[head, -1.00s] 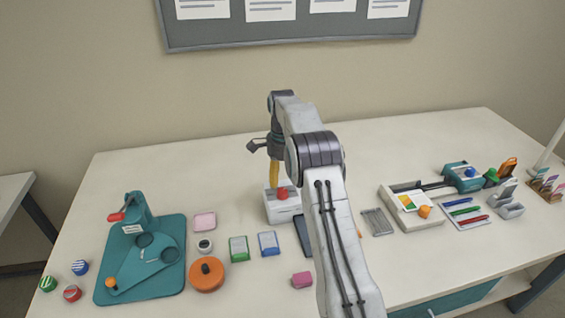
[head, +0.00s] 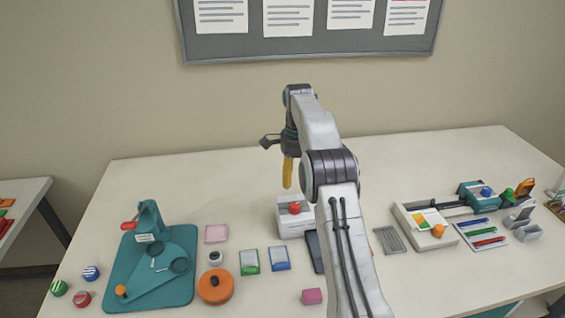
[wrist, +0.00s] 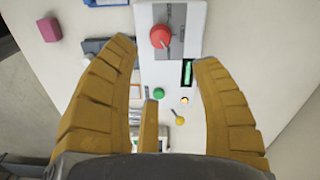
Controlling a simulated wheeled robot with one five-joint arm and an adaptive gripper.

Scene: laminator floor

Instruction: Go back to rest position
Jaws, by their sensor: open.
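My gripper (head: 288,172) hangs above the white box with the red button (head: 294,208), near the middle of the table. Its yellow fingers point down, and a clear gap shows between them and the box. In the wrist view my gripper (wrist: 165,75) has its fingers spread wide with nothing between them. The red knob (wrist: 161,36) and a green button (wrist: 159,93) on the white device lie below it. My arm hides part of the table in the head view.
A teal press (head: 150,270) stands at the left, with an orange round container (head: 215,288) beside it. Green and blue packs (head: 280,258) and a pink block (head: 312,296) lie near the middle. A white laminator-like unit (head: 405,225) and pens are at the right. The back strip of table is clear.

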